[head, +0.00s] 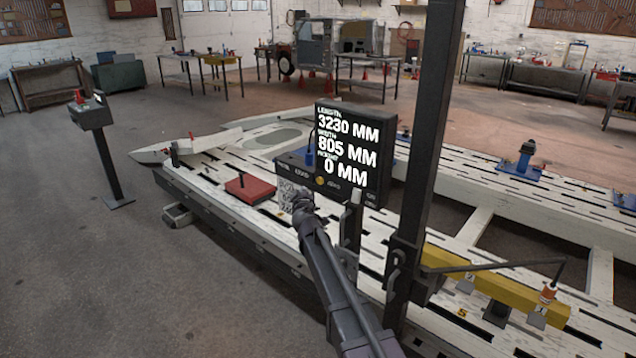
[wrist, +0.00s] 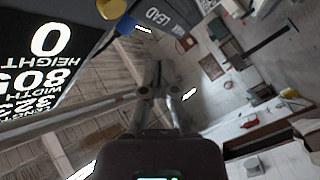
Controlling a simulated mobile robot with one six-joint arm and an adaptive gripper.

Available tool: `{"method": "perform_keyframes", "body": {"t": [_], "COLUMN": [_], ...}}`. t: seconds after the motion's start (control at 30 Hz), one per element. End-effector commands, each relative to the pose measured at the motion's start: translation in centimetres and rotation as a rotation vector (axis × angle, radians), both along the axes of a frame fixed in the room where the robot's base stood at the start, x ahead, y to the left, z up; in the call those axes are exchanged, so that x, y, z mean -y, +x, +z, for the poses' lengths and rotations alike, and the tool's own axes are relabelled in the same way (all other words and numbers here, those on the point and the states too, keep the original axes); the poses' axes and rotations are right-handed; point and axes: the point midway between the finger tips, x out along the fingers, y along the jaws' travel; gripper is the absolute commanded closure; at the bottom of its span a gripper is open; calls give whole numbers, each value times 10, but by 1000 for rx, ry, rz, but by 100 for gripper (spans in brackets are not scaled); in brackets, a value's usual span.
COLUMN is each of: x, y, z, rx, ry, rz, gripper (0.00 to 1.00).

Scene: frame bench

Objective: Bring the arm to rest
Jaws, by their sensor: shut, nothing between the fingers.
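My arm reaches up from the bottom of the head view, and my gripper (head: 300,203) is at its far end, in front of the lower left of a dark display box (head: 352,125). In the wrist view my gripper (wrist: 160,75) points away from the camera, its fingers together with nothing visible between them. The display box fills the upper left of the wrist view, upside down (wrist: 35,70). Its screen reads length 3230 MM, width 805 MM and 0 MM below. Whether my gripper touches the box cannot be told.
A long slotted white frame bench (head: 225,165) lies under the arm. A red block with a handle (head: 250,187) sits on it, left of my gripper. A dark upright post (head: 425,140) and a yellow bar (head: 490,285) stand to the right.

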Motion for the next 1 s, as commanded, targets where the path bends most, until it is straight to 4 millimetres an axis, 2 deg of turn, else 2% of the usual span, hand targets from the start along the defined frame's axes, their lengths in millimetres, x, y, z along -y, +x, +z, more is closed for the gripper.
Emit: {"method": "perform_keyframes", "body": {"t": [0.4, 0.57, 0.67, 0.77, 0.87, 1.0], "x": [0, 16, 38, 73, 114, 175], "y": [0, -4, -11, -23, -42, -81], "z": [0, -2, -5, -12, -23, -46], "rx": [0, -17, -48, -100, -176, -325], "ry": [0, 13, 37, 72, 115, 186], "rz": [0, -36, -93, -179, -288, -453], "gripper": [100, 100, 100, 100, 100, 100]}}
